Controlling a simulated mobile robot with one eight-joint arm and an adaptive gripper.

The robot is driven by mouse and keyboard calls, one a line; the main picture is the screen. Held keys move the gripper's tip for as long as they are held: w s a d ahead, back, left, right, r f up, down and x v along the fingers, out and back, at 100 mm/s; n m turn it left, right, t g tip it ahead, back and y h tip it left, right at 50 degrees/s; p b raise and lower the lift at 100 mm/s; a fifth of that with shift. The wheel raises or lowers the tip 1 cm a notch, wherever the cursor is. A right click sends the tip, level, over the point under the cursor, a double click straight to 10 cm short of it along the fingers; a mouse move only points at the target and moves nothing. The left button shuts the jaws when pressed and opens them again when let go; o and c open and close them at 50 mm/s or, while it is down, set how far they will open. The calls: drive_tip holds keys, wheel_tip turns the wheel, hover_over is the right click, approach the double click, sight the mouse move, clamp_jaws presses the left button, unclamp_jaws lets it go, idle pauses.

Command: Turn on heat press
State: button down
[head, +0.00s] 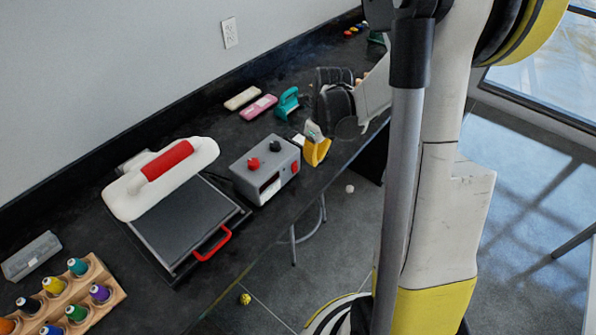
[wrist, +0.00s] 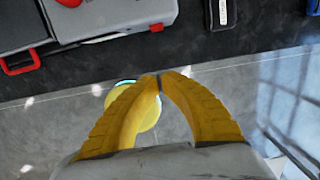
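The heat press (head: 182,222) lies open on the black bench in the head view. It has a white upper plate with a red grip, a dark lower plate and a red front handle, which also shows in the wrist view (wrist: 20,62). Beside it stands a grey control box (head: 262,168) with a red knob, a dark knob and a red switch (head: 294,167) on its right end. The box (wrist: 110,18) and switch (wrist: 156,27) also show in the wrist view. My gripper (wrist: 159,80) is shut and empty, its yellow fingertips together. It is right of the box, apart from it.
A teal tool (head: 287,102), a pink case (head: 258,107) and a beige case (head: 242,98) lie behind the box. A wooden rack of thread spools (head: 75,312) stands at the near left. The floor (head: 270,290) in front of the bench is mostly clear.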

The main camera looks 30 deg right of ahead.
sight(295, 167)
drive_tip(key=f+b, duration=0.1)
drive_tip(key=f, duration=0.2)
drive_tip(key=f+b, duration=0.1)
drive_tip(key=f, duration=0.2)
drive_tip(key=w+f+b, duration=0.1)
drive_tip(key=f+b, duration=0.1)
drive_tip(key=f, duration=0.2)
drive_tip(key=shift+w+a, duration=0.1)
drive_tip(key=shift+a, duration=0.1)
drive_tip(key=w, duration=0.2)
drive_tip(key=w+a+b, duration=0.1)
drive_tip(key=shift+a+f, duration=0.1)
drive_tip(key=shift+f, duration=0.15)
drive_tip(key=shift+w+a, duration=0.1)
drive_tip(key=shift+w, duration=0.25)
